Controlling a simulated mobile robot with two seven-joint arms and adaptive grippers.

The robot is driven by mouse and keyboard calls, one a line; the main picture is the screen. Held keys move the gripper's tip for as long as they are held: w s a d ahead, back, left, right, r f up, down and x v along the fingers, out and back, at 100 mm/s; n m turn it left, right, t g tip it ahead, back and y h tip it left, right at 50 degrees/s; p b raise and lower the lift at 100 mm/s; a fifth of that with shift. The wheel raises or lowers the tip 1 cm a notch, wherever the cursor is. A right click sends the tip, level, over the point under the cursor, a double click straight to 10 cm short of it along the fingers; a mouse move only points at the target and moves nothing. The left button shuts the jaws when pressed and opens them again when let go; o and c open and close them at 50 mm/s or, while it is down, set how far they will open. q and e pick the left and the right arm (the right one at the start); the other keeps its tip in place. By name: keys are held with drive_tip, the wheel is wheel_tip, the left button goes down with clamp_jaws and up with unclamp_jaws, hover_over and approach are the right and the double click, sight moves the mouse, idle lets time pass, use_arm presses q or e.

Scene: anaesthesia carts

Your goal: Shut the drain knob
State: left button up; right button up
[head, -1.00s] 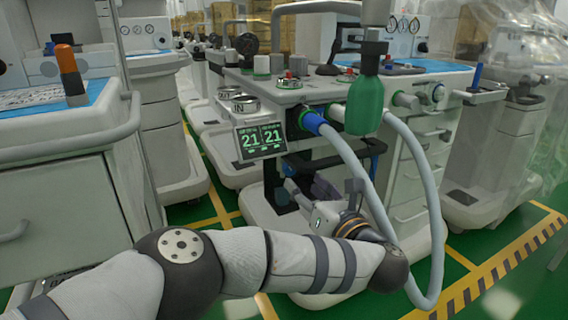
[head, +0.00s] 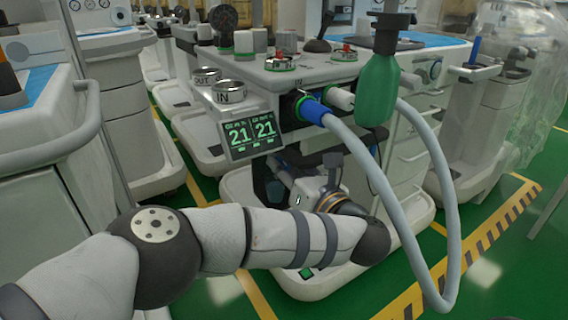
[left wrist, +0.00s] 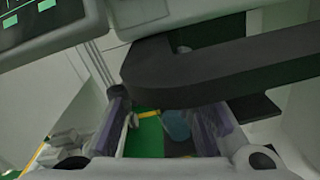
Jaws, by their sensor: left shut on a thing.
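My left gripper (head: 309,176) reaches in under the front of the anaesthesia machine (head: 330,72), below its display (head: 251,135). In the left wrist view the gripper's two fingers (left wrist: 162,118) stand apart, under a dark bar (left wrist: 215,65). A dim blue-grey rounded thing (left wrist: 176,125) shows between them. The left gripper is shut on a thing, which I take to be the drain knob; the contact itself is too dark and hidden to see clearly. My right gripper is not in view.
A pale hose (head: 440,190) loops from the blue connector (head: 314,110) down in front of the machine, close to my left forearm. A green bag (head: 376,92) hangs above. Another cart (head: 60,210) stands at left. Green floor (head: 500,260) is open at right.

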use_arm(q)
clamp_jaws()
drive_tip(key=shift+r+m+p, duration=0.15)
drive_tip(key=shift+m+p, duration=0.15)
drive_tip(key=shift+m, duration=0.2)
drive_tip(key=o, duration=0.9)
unclamp_jaws()
drive_tip(key=shift+c, duration=0.2)
drive_tip(key=v, duration=0.7)
drive_tip(key=shift+s, duration=0.2)
drive_tip(key=shift+d, duration=0.1)
